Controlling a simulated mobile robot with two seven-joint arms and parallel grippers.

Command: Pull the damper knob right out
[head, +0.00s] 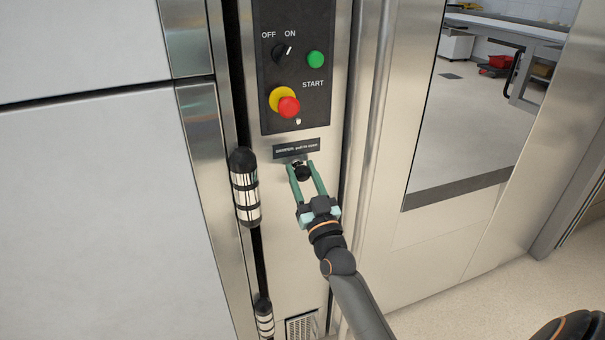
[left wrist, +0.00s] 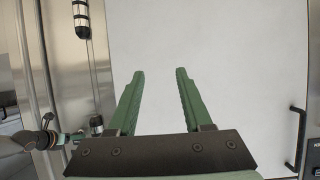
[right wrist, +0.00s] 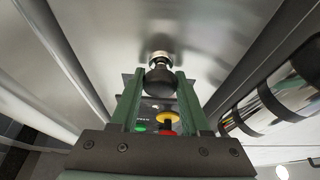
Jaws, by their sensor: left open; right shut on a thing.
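The damper knob (head: 302,172) is a small black knob on the steel panel, just under the black label that reads "DAMPER - pull to open" (head: 296,149). My right gripper (head: 306,177) is shut on it, one green finger on each side. In the right wrist view the dark knob (right wrist: 160,80) sits between the fingertips (right wrist: 160,84), with a bright metal collar behind it against the panel. My left gripper (left wrist: 160,76) is open and empty in front of a plain pale panel; it does not show in the head view.
Above the label is a black control plate with an off/on switch (head: 282,51), a green start button (head: 315,59) and a red emergency button (head: 289,107). A black-and-chrome hinge (head: 245,187) stands close left of the knob. A vertical steel edge runs to its right.

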